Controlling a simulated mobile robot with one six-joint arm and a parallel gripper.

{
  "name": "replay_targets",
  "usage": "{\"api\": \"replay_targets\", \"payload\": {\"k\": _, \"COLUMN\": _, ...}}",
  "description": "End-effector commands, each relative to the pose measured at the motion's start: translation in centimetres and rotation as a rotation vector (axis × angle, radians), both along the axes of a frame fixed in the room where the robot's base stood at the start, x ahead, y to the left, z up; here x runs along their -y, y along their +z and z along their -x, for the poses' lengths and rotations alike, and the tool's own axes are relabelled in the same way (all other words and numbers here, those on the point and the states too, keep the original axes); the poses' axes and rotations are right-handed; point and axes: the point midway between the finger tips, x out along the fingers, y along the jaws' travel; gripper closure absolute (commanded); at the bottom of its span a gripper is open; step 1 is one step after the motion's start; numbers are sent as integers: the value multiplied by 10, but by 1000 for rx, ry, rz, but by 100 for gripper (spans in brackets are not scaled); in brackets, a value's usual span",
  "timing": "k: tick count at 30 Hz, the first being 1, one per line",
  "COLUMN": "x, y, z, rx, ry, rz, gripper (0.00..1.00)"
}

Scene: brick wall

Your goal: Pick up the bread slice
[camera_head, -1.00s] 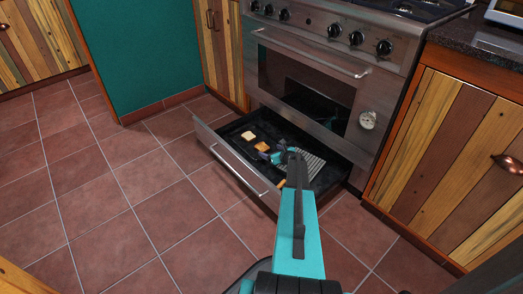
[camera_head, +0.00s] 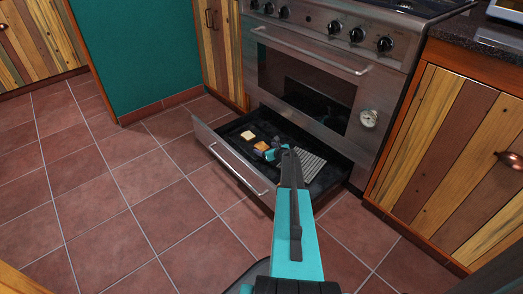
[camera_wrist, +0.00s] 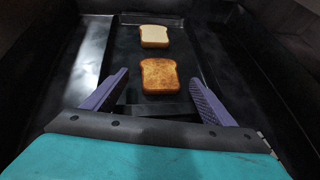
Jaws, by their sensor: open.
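Two bread slices lie flat in the open oven drawer (camera_head: 225,158). The pale slice (camera_head: 248,135) is farther back; in the wrist view it (camera_wrist: 154,36) is at the top centre. The browned slice (camera_head: 262,146) is nearer; in the wrist view it (camera_wrist: 160,76) lies ahead of my gripper, in line with the gap between the fingers. My gripper (camera_head: 270,154) is over the drawer, open and empty. Its two purple fingers show apart in the wrist view (camera_wrist: 159,80). I cannot tell its exact height above the drawer floor.
A ridged grey rack or tray (camera_head: 308,163) lies in the drawer right of my gripper. The oven front (camera_head: 305,85) rises behind the drawer. A wooden cabinet (camera_head: 450,150) stands at the right. The tiled floor (camera_head: 110,190) at the left is clear.

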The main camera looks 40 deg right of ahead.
Motion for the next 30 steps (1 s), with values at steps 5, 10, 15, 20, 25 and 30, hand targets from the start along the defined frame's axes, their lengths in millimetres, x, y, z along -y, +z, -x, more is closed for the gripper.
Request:
{"api": "replay_targets", "payload": {"k": 5, "x": 5, "y": -11, "z": -16, "rx": -1, "ry": 1, "rz": 0, "gripper": 22}}
{"api": "replay_targets", "payload": {"k": 10, "x": 5, "y": -11, "z": -19, "rx": -1, "ry": 1, "rz": 0, "gripper": 22}}
{"api": "replay_targets", "payload": {"k": 15, "x": 4, "y": -11, "z": -20, "rx": -1, "ry": 3, "rz": 1, "gripper": 22}}
{"api": "replay_targets", "payload": {"k": 20, "x": 4, "y": -11, "z": -20, "rx": -1, "ry": 3, "rz": 1, "gripper": 22}}
{"api": "replay_targets", "payload": {"k": 25, "x": 4, "y": -11, "z": -19, "rx": -1, "ry": 2, "rz": 0, "gripper": 23}}
{"api": "replay_targets", "payload": {"k": 30, "x": 4, "y": -11, "z": -19, "rx": -1, "ry": 1, "rz": 0, "gripper": 52}}
